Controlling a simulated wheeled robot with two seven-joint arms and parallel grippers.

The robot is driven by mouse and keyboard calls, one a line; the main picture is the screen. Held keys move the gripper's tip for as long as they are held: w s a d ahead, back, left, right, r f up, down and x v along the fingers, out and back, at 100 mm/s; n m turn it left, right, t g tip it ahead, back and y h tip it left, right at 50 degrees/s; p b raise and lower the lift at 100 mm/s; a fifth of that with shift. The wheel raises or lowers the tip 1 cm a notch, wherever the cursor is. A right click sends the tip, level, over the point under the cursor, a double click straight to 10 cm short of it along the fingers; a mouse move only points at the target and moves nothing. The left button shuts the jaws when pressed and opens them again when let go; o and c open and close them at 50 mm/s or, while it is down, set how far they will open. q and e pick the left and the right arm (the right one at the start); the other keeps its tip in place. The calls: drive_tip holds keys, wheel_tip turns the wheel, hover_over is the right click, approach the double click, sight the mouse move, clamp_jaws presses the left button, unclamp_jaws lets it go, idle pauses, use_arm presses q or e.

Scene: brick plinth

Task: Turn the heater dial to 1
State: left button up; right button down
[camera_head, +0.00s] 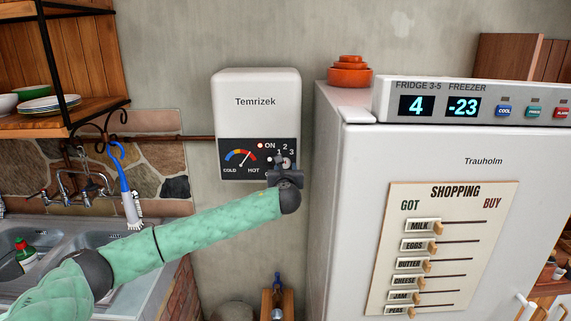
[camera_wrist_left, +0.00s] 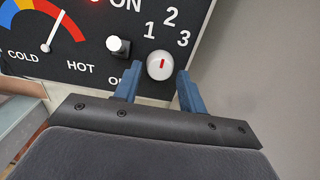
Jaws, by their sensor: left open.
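The heater (camera_head: 257,105) is a white box marked Temrizek on the wall, with a black panel at its lower part. Its dial (camera_wrist_left: 159,66) is a round white knob with a red mark, below the numerals 1, 2 and 3. The mark points roughly up in the left wrist view; I cannot tell exactly which numeral it meets. My left gripper (camera_wrist_left: 160,70) is open, with its blue fingertips on either side of the dial and gaps showing. In the head view the left gripper (camera_head: 286,174) covers the panel's lower right. My right gripper is not in view.
A small toggle switch (camera_wrist_left: 118,46) sits left of the dial, close to the left finger. A temperature gauge (camera_head: 241,158) is on the panel's left. The white fridge (camera_head: 345,200) stands right of the heater. A sink (camera_head: 60,235) is at lower left.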

use_arm(q)
drive_tip(key=shift+w, duration=0.55)
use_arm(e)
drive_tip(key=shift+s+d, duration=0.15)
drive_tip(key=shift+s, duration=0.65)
use_arm(q)
drive_tip(key=c, duration=0.7)
drive_tip(key=shift+f, duration=0.1)
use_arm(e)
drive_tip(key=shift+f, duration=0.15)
